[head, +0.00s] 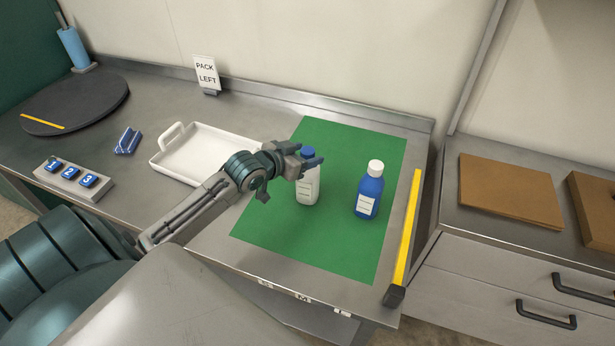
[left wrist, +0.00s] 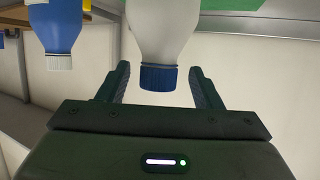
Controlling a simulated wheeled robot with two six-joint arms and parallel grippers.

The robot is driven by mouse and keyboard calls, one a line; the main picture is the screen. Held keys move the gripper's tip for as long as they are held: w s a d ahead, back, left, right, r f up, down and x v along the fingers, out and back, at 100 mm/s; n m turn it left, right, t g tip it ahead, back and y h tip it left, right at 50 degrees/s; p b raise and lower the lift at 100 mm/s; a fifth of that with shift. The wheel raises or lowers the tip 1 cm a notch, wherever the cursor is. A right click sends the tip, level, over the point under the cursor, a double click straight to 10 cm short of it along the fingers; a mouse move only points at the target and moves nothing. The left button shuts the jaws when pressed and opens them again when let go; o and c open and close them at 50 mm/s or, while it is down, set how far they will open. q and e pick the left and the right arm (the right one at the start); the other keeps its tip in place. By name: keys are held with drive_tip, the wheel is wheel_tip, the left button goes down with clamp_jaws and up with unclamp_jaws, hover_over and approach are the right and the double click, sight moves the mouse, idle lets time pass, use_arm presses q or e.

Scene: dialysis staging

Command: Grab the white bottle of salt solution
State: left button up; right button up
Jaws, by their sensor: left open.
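The white bottle (head: 308,188) with a blue cap stands upright on the green mat (head: 270,238). My left gripper (head: 314,160) is at the height of its cap and partly hides its upper part. In the left wrist view the white bottle (left wrist: 163,30) appears upside down, with its blue cap between the open fingers of my left gripper (left wrist: 160,88). Gaps show on both sides of the cap, so the fingers look apart from it. A blue bottle (head: 369,195) with a white cap stands upright to the right on the mat. My right gripper is not in view.
A white tray (head: 160,160) lies left of the mat, near a "PACK LEFT" sign (head: 206,74). A yellow strip (head: 408,228) runs along the right edge. A numbered button block (head: 73,180), a blue holder (head: 127,141) and a dark round plate (head: 100,100) are farther left.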

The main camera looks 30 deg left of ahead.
use_arm(q)
drive_tip(key=shift+x, duration=1.5)
drive_tip(key=shift+d, duration=0.1)
drive_tip(key=shift+r, duration=0.15)
clamp_jaws()
